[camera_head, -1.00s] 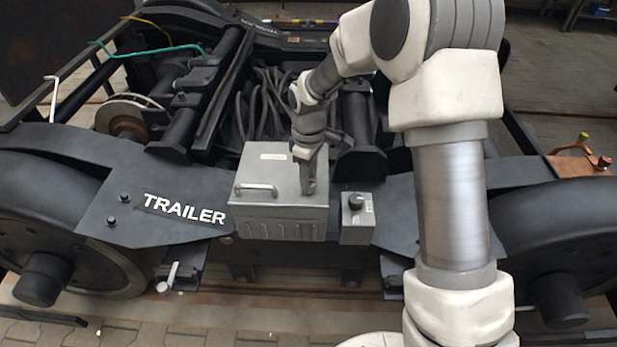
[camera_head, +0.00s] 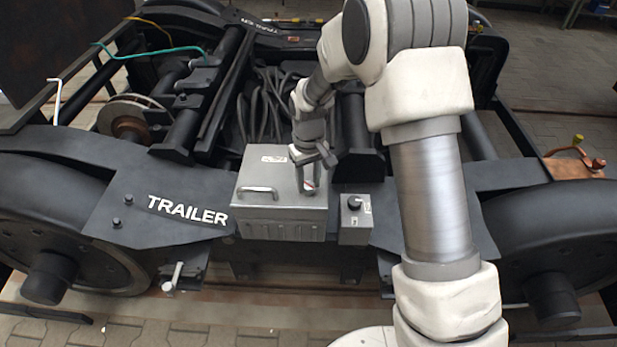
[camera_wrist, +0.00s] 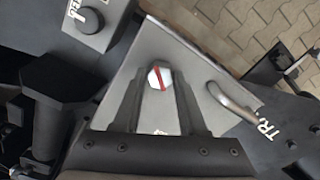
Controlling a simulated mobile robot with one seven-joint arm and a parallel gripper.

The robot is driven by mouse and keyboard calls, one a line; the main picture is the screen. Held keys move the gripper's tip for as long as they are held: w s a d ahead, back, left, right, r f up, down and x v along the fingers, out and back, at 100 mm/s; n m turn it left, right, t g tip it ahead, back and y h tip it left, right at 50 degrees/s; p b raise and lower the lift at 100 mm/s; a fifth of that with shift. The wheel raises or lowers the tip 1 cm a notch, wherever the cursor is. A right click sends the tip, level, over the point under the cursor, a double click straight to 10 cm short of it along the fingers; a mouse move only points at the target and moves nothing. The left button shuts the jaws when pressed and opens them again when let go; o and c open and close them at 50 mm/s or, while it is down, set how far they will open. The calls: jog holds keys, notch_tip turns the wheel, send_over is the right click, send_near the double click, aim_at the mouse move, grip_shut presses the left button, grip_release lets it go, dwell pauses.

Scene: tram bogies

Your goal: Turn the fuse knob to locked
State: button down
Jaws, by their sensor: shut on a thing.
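The fuse knob (camera_wrist: 159,77) shows in the wrist view as a pale, many-sided cap with a red line across it, tilted a little from upright in the picture. It sits on the lid of a grey metal box (camera_head: 262,213). My gripper (camera_wrist: 160,80) is shut on the knob, with one dark finger on each side. In the head view my gripper (camera_head: 309,187) points down at the right part of the lid, and a bit of red shows between its fingers. Any lock marking around the knob is hidden or too small to read.
The box lid has a bar handle (camera_head: 258,190) at left. A smaller grey box (camera_head: 355,230) with a black knob (camera_head: 354,202) stands close at right. Black frame beams and cables (camera_head: 262,105) lie behind. A TRAILER sign (camera_head: 188,209) is at left.

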aim_at(309, 184)
jog(key=m+p, duration=0.2)
jog(key=m, duration=0.3)
jog(key=shift+r, duration=0.1)
jog(key=shift+m+p, duration=0.7)
jog(key=shift+m, duration=1.8)
jog(key=shift+c, duration=2.3)
grip_release()
notch_tip(309, 184, up, 17)
jog(key=p, duration=0.4)
jog(key=shift+r, duration=0.1)
